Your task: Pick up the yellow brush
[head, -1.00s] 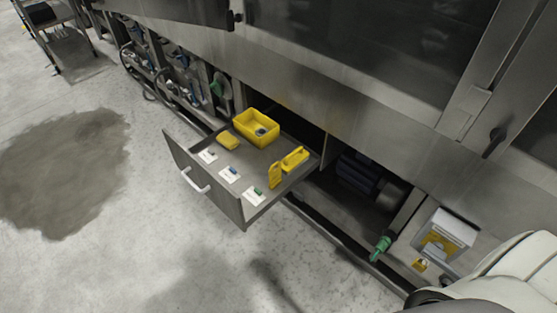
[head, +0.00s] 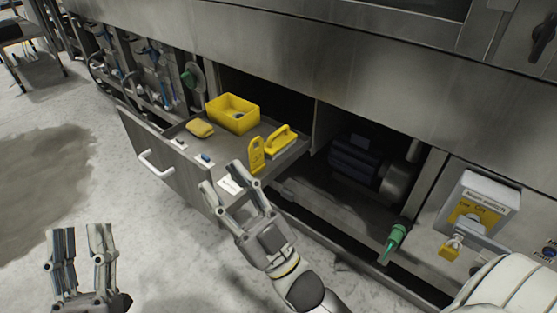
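The yellow brush (head: 281,143), a block with a raised handle, lies in the open drawer (head: 188,156), towards its right side. An upright yellow tag-like piece (head: 256,155) stands just left of it. My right gripper (head: 228,184) is open and empty at the drawer's front right corner, nearer to me than the brush and apart from it. Its fingers partly cover a white card (head: 230,184). My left gripper (head: 82,232) is open and empty over the floor at the lower left, well away from the drawer.
The drawer also holds a yellow bin (head: 215,115), a yellow sponge-like block (head: 200,128) and small blue items on cards. The washer's steel face overhangs the drawer's back.

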